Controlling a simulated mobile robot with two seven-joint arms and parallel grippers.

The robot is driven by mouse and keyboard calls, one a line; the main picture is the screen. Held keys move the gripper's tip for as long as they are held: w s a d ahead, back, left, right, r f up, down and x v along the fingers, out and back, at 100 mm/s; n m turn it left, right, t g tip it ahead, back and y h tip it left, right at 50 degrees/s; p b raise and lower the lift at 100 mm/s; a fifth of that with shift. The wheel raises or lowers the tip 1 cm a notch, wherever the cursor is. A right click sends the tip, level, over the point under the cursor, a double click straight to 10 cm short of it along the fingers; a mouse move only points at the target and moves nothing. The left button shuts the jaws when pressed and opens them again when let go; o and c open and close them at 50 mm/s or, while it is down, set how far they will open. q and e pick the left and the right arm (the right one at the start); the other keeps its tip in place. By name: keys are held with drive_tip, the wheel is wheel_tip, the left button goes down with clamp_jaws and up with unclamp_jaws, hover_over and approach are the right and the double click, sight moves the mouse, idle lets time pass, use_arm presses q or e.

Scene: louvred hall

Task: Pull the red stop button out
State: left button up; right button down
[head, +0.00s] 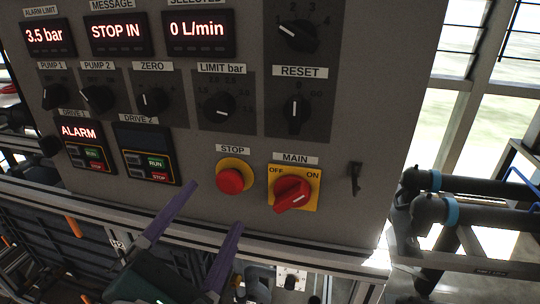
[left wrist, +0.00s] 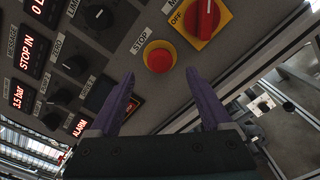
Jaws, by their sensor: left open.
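The red stop button (head: 230,181) sits on a yellow round base under the STOP label, low on the grey control panel (head: 350,130). A display above reads "STOP IN". The button also shows in the left wrist view (left wrist: 159,57), beyond and between the fingertips. My left gripper (head: 212,204) has purple fingers spread wide and empty, just below and in front of the button. In the left wrist view its fingertips (left wrist: 160,78) point toward the button and appear apart from it. My right gripper is not in view.
The red MAIN rotary switch (head: 291,194) on its yellow plate is close to the right of the button. The DRIVE 2 unit (head: 148,155) is to the left. A metal rail (head: 330,263) runs below the panel, and pipes (head: 480,190) stand at right.

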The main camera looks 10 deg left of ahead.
sight(228, 186)
use_arm(q)
drive_tip(key=shift+w+d+b, duration=0.1)
drive_tip(key=shift+w+b, duration=0.55)
drive_tip(key=shift+w, duration=2.5)
clamp_jaws()
